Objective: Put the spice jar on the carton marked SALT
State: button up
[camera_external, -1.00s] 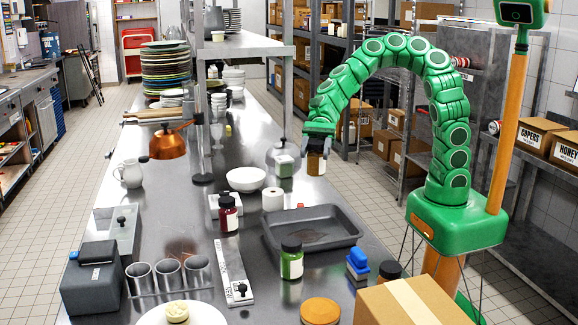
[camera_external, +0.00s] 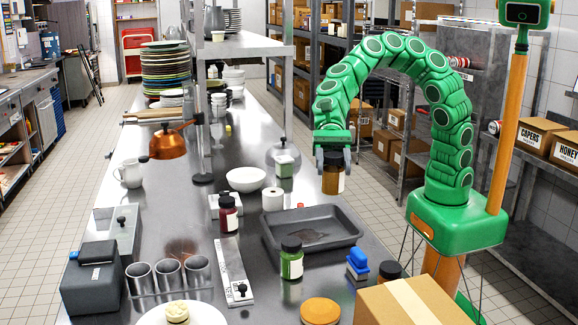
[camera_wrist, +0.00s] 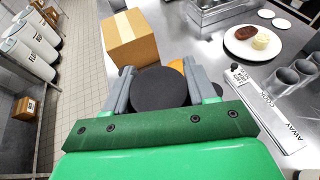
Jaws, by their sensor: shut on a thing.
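My gripper (camera_external: 333,158) is shut on a jar with brown contents and a pale label (camera_external: 333,181), held upright above the steel table's right edge, beyond the grey roasting tray. In the wrist view the jar's round black lid (camera_wrist: 160,90) sits between the two grey fingers. I cannot read SALT on any carton. A plain cardboard carton (camera_external: 415,303) stands at the table's near right end with no readable mark; a carton also shows at the top of the wrist view (camera_wrist: 130,38). Shelf cartons at right read CAPERS (camera_external: 534,139) and HONEY (camera_external: 566,152).
The grey roasting tray (camera_external: 350,233), a green jar (camera_external: 291,260), a red jar (camera_external: 228,215) and a white bowl (camera_external: 246,179) stand on the table near my gripper. A small labelled carton (camera_wrist: 26,108) shows low at left in the wrist view.

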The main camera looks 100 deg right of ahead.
jog(key=s+a+r+n+g, duration=0.15)
jog(key=s+a, duration=0.25)
jog(key=a, duration=0.6)
jog(key=s+a+r+n+g, duration=0.1)
jog(key=s+a+r, duration=0.25)
jog(key=a, duration=0.65)
jog(key=s+a+r+n+g, duration=0.15)
jog(key=s+a, duration=0.25)
jog(key=a, duration=0.5)
jog(key=shift+m+y, duration=0.3)
jog(key=shift+m, duration=0.1)
jog(key=shift+w+a+f, duration=1.5)
jog(key=shift+a+f, duration=0.25)
jog(key=shift+f, duration=0.25)
jog(key=shift+w+a+f, duration=1.5)
jog(key=shift+a+f, duration=0.3)
jog(key=shift+f, duration=0.2)
jog(key=shift+w+a+f, duration=1.5)
jog(key=shift+a+f, duration=0.25)
jog(key=shift+f, duration=0.25)
jog(key=o, duration=1.2)
jog(key=shift+f, duration=0.1)
